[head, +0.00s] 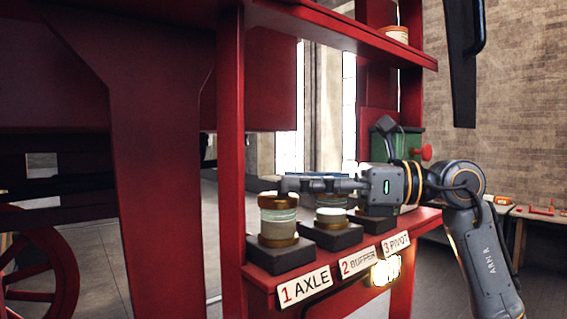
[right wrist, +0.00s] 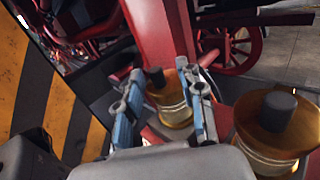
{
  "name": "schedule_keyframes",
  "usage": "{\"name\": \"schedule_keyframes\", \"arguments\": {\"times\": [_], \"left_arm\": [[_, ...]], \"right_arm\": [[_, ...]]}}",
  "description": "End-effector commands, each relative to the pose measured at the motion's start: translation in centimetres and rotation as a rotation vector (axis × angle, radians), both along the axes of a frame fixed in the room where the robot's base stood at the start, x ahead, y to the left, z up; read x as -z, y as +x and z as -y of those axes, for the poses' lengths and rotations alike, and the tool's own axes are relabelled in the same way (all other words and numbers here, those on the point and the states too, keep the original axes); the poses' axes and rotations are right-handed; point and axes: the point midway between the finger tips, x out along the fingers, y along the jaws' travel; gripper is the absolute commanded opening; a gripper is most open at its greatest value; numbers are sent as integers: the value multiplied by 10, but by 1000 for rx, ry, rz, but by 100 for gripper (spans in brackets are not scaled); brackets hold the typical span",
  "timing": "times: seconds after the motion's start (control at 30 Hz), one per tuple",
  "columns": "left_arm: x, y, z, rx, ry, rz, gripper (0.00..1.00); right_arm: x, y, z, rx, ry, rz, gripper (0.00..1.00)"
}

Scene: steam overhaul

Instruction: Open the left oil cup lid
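The left oil cup (head: 278,226) is a glass cup with a brass lid and base on a dark block above the "1 AXLE" label. My right gripper (head: 287,185) reaches in from the right, with its fingertips at the height of this cup's lid. In the right wrist view, the gripper (right wrist: 163,82) is open, with its blue-padded fingers apart on either side of the left oil cup (right wrist: 174,112). Its dark-knobbed lid looks closed. I cannot tell whether a finger touches it. My left gripper is not in view.
The middle oil cup (head: 331,217) stands close beside, under my right gripper; it is near at right in the wrist view (right wrist: 268,150). The third cup is hidden behind the gripper. A red post (head: 231,150) rises left of the cups and a red shelf (head: 340,30) hangs above.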

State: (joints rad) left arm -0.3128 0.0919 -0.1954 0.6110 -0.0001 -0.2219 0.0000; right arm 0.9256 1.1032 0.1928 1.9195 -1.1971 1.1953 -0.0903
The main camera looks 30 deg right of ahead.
Motion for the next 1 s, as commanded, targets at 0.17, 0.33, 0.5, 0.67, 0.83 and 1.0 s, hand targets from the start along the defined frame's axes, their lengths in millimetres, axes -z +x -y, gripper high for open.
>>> {"name": "schedule_keyframes", "arguments": {"times": [0.17,0.33,0.5,0.67,0.83,1.0], "left_arm": [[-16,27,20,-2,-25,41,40],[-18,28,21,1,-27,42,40],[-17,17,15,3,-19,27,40],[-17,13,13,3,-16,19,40],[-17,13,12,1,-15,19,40],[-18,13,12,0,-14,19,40]], "right_arm": [[-3,14,-17,-1,0,1,38],[-1,19,-23,-1,0,1,38],[0,19,-23,0,0,1,38],[0,19,-23,0,0,1,20],[0,19,-23,0,0,1,0],[-1,19,-23,0,-1,-2,0]]}}
